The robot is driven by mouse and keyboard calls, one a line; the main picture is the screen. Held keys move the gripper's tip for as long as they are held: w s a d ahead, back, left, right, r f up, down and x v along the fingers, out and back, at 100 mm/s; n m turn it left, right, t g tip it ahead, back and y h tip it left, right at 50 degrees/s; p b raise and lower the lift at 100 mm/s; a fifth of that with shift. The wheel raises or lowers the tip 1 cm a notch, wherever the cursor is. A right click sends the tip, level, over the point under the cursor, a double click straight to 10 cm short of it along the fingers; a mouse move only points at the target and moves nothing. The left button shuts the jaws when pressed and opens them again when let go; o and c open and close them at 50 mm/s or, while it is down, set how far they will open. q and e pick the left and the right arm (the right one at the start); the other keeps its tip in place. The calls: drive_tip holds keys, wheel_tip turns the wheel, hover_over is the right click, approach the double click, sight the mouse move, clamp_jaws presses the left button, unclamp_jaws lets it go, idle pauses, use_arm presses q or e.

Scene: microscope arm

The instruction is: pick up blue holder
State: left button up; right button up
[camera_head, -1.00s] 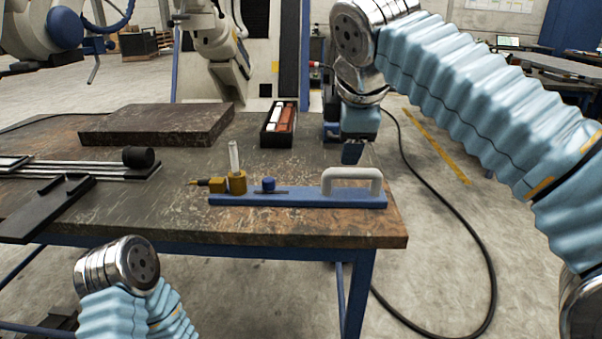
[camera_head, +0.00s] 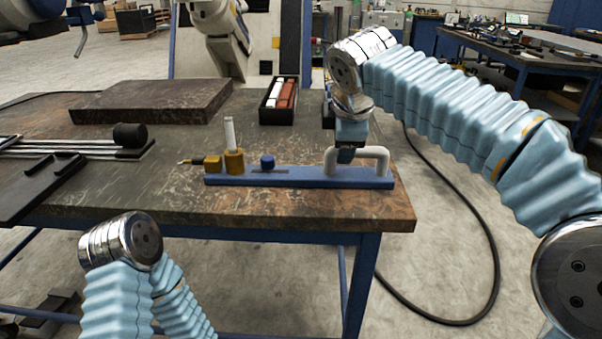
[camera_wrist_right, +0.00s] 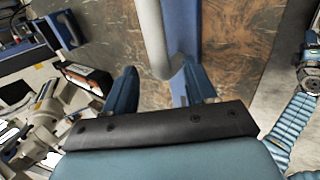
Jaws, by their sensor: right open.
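The blue holder (camera_head: 290,177) is a long blue bar with a white arched handle (camera_head: 377,153) at its right end. It lies along the front edge of the worktable. In the right wrist view the white handle (camera_wrist_right: 152,40) comes down between the two blue fingers of my right gripper (camera_wrist_right: 155,88), which is open. In the head view my right gripper (camera_head: 345,156) is down at the left part of the handle, and its fingers are partly hidden there. My left arm's wrist shows at the lower left, but its gripper is not visible.
A brass-coloured piece with a white rod (camera_head: 234,160) and a blue knob (camera_head: 267,162) stand at the holder's left half. A black box with white and red items (camera_head: 278,117) and a dark slab (camera_head: 150,100) lie farther back. Black rails are at the left.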

drive_tip(key=shift+x, duration=1.2)
drive_tip(key=shift+c, duration=0.2)
clamp_jaws()
drive_tip(key=shift+r, duration=0.1)
